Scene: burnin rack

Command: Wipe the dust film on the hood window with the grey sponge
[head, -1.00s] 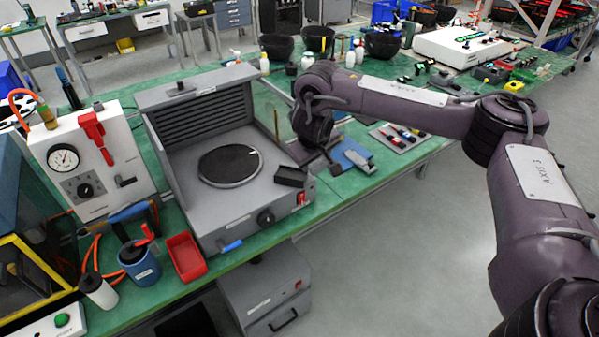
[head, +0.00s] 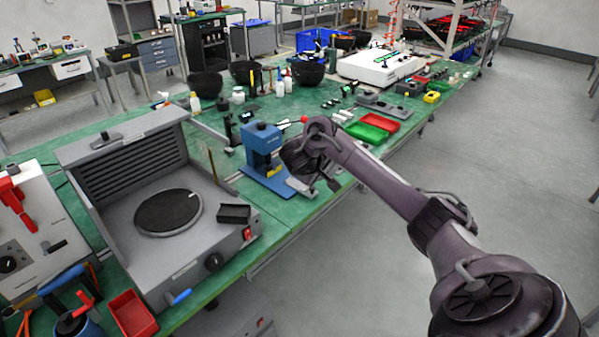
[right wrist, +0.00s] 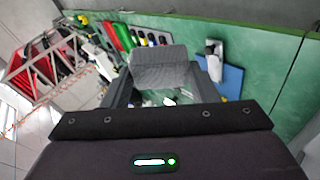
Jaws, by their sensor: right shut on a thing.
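My right gripper (head: 322,184) hangs over the green bench, to the right of the grey hooded hotplate unit (head: 185,255). In the right wrist view the gripper (right wrist: 162,92) is shut on a grey block, which looks like the grey sponge (right wrist: 160,70). The unit has a slatted back (head: 135,165), a grey top panel (head: 120,137) and a round dark plate (head: 168,210). I cannot clearly tell the hood window or any dust film. My left gripper is not in view.
A blue press (head: 262,142) stands just behind my right gripper. A small black box (head: 234,213) sits on the unit's front right. A red tray (head: 133,314) is at front left; green (head: 372,126) and red (head: 390,110) trays lie further right. The floor at right is open.

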